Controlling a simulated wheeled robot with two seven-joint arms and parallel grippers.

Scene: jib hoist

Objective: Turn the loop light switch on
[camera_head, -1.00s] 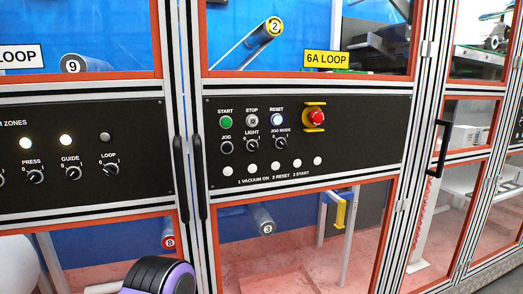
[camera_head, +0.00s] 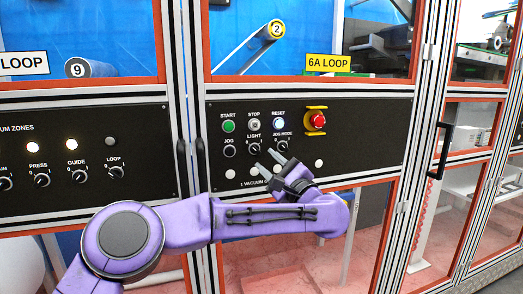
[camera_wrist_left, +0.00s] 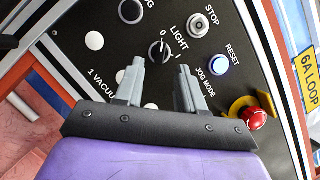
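The LIGHT switch (camera_head: 254,148) is a small black rotary knob marked 0 and 1 on the black panel under the yellow 6A LOOP sign (camera_head: 328,64). It also shows in the left wrist view (camera_wrist_left: 158,53), where its pointer seems turned toward the 0. My left gripper (camera_head: 268,161) is just below and right of the knob in the head view. In the left wrist view its two grey fingers (camera_wrist_left: 160,66) are apart, pointing at the panel with the knob beyond the gap between their tips. Nothing is between them; contact cannot be told. My right gripper is not in view.
Above are START (camera_head: 228,126), STOP (camera_head: 253,124) and lit RESET (camera_head: 278,123) buttons. A red emergency stop (camera_head: 317,121) is right. Black door handles (camera_head: 200,165) stand left.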

